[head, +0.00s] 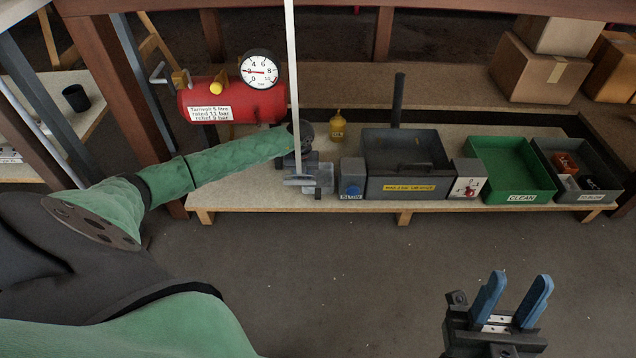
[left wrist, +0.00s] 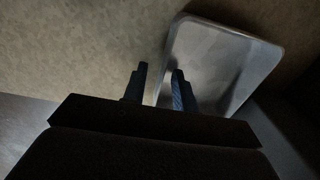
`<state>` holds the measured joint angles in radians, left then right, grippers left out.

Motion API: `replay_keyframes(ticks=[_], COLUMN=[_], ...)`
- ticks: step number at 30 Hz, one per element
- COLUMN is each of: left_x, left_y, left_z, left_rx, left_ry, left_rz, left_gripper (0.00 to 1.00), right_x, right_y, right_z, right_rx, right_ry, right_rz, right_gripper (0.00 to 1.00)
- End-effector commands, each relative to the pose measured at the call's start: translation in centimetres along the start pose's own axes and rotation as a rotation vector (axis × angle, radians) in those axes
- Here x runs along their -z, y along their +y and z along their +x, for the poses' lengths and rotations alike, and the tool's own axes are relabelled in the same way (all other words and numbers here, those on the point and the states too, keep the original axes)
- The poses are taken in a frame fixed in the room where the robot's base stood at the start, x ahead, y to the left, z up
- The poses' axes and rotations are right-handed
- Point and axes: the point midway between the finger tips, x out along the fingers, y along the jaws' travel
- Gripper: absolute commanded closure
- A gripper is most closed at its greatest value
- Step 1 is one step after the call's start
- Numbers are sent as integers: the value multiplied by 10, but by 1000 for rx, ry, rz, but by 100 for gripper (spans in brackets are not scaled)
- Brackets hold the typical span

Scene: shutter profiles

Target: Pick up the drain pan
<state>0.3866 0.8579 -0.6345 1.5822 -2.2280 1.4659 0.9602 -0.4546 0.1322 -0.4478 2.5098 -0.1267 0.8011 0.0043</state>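The drain pan (left wrist: 225,60) is a shallow grey metal tray with rounded corners, at the right of the left wrist view. It lies on a tan surface. My left gripper (left wrist: 159,75) is open there. Its right finger overlaps the pan, its left finger is over the tan surface, and the pan's left rim runs between them in the picture. Contact and height cannot be told. My right gripper (head: 517,282) is open and empty above the floor at lower right.
A red air tank (head: 228,100) with a gauge stands behind my left arm. Right of the left gripper are a dark grey bin (head: 405,187), a green tray (head: 510,170) and another grey tray (head: 580,196). A thin white upright (head: 292,70) crosses the view above the left gripper.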

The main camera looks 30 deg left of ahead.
Motion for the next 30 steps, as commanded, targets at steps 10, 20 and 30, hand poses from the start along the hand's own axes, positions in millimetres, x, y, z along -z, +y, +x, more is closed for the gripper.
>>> replay_keyframes(ticks=[10,20,30], left_x=[0,0,12], left_y=[0,0,9], left_z=[0,-3,-20], left_rx=[0,1,-2], left_ry=[0,0,2], left_rz=[0,0,2], left_gripper=[100,100,100], right_x=[0,1,13], right_y=[0,-1,-2], right_z=[2,8,58], right_rx=[1,1,13], right_ry=[7,15,117], right_rz=[1,3,15], right_gripper=[64,64,64])
